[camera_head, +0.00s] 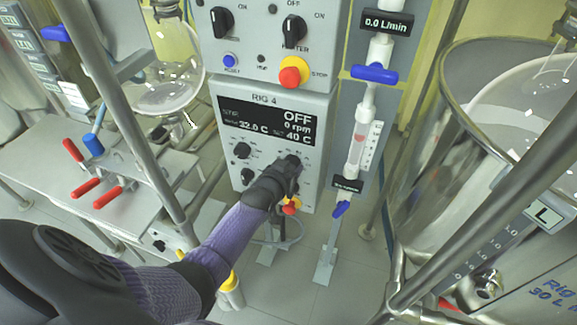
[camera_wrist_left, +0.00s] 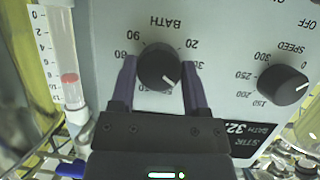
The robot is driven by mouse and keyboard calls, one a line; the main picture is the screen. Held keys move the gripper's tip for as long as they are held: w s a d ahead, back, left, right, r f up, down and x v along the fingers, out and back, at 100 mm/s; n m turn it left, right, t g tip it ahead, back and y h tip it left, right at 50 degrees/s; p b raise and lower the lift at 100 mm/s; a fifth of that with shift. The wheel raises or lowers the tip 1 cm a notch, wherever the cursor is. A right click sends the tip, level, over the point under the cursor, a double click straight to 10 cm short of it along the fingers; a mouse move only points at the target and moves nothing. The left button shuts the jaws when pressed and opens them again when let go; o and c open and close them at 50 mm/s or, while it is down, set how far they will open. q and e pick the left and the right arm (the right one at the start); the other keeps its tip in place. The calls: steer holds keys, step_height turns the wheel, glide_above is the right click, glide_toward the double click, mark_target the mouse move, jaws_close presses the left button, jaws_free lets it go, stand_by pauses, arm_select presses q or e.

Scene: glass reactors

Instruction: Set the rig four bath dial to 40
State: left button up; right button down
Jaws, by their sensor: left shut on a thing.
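The rig 4 control box (camera_head: 262,97) stands in the middle of the head view. Its display (camera_head: 268,120) reads OFF, 0 rpm, 32.0 C and set 40 C. My left gripper (camera_head: 290,168) reaches up to the right-hand dial and hides it there. In the left wrist view, which shows the panel upside down, the black bath dial (camera_wrist_left: 158,65) sits between the two fingers of my left gripper (camera_wrist_left: 160,82). The fingers are shut on it. Its white pointer mark points to the lower right of that picture. My right gripper is not in view.
The black speed dial (camera_wrist_left: 283,84) is beside the bath dial. A red-yellow stop knob (camera_head: 294,72) is above the display, and another (camera_head: 291,206) is below my gripper. A flow tube (camera_head: 359,140) stands close on the right. A large steel vessel (camera_head: 440,150) is further right.

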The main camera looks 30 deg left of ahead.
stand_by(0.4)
arm_select(q)
steer(key=o, duration=1.3)
steer(key=shift+s, duration=0.1)
steer(key=p+v, duration=0.5)
steer(key=v, duration=0.4)
steer(key=shift+s+r, duration=0.1)
steer(key=shift+s, duration=0.25)
